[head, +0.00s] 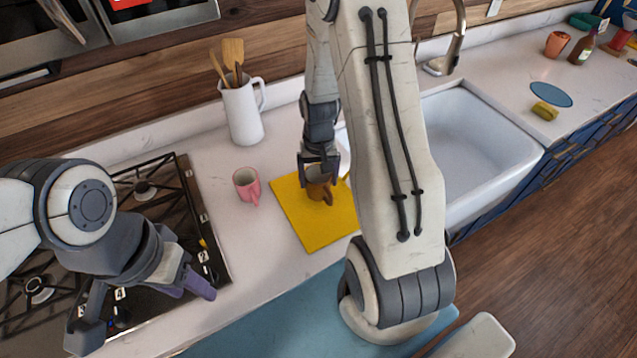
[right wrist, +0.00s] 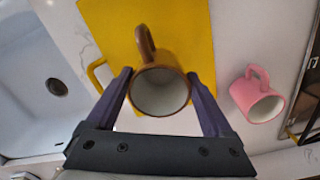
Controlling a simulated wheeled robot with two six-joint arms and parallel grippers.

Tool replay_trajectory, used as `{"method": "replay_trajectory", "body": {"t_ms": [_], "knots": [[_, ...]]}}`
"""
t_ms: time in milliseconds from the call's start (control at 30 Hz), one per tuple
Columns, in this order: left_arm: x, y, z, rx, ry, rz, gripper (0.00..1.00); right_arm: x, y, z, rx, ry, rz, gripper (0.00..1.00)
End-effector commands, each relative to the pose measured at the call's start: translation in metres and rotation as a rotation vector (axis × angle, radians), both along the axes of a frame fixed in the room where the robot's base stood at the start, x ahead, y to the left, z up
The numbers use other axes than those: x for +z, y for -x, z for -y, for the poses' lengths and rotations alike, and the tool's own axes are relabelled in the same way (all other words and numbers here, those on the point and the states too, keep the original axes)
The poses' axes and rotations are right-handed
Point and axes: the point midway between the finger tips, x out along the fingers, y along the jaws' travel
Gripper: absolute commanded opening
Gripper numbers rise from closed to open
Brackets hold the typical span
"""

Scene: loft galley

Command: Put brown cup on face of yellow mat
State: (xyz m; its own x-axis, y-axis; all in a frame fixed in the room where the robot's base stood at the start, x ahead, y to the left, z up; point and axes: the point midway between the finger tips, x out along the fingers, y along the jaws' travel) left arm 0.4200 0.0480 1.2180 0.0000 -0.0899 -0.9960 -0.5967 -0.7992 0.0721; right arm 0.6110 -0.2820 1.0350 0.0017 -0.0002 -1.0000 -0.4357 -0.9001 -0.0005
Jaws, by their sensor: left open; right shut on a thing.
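The brown cup (head: 319,189) is at the yellow mat (head: 308,228) in the head view, upright, with its handle toward the front. My right gripper (head: 319,168) reaches down from above and is shut on the cup. In the right wrist view the brown cup (right wrist: 160,88) sits between the two fingers of my right gripper (right wrist: 165,100), with the yellow mat (right wrist: 112,30) behind it. I cannot tell whether the cup's base touches the mat. My left gripper (head: 145,312) is open and empty over the front of the stove.
A pink cup (head: 246,185) stands left of the mat, also in the right wrist view (right wrist: 256,98). A white jug (head: 241,112) with wooden utensils stands behind. The stove (head: 190,212) is left, the sink (head: 470,135) right. My right arm hides part of the counter.

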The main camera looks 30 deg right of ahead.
Motion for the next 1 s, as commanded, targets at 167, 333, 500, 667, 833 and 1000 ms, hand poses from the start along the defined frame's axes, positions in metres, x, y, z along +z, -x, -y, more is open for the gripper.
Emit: {"method": "replay_trajectory", "body": {"t_ms": [167, 333, 500, 667, 833, 1000], "knots": [[0.012, 0.000, 0.000, -0.002, 0.000, 0.000, 0.50, -0.023, 0.001, 0.000, 0.000, -0.002, -0.006, 0.18], [0.013, 0.000, 0.000, -0.002, 0.000, 0.000, 0.50, -0.032, 0.000, 0.001, 0.000, 0.000, -0.001, 0.18], [0.012, 0.000, 0.000, -0.002, 0.000, 0.000, 0.50, -0.032, 0.000, 0.001, 0.000, 0.000, 0.000, 0.18], [0.008, 0.000, 0.000, -0.002, 0.000, 0.000, 0.50, -0.037, 0.000, 0.001, 0.000, 0.000, -0.001, 0.18], [0.010, 0.000, 0.000, -0.001, 0.000, 0.000, 0.50, -0.036, 0.000, 0.001, 0.000, 0.000, -0.001, 1.00], [0.012, 0.000, 0.000, -0.002, 0.000, 0.000, 0.50, -0.033, 0.000, 0.000, 0.001, 0.000, -0.001, 1.00]]}}
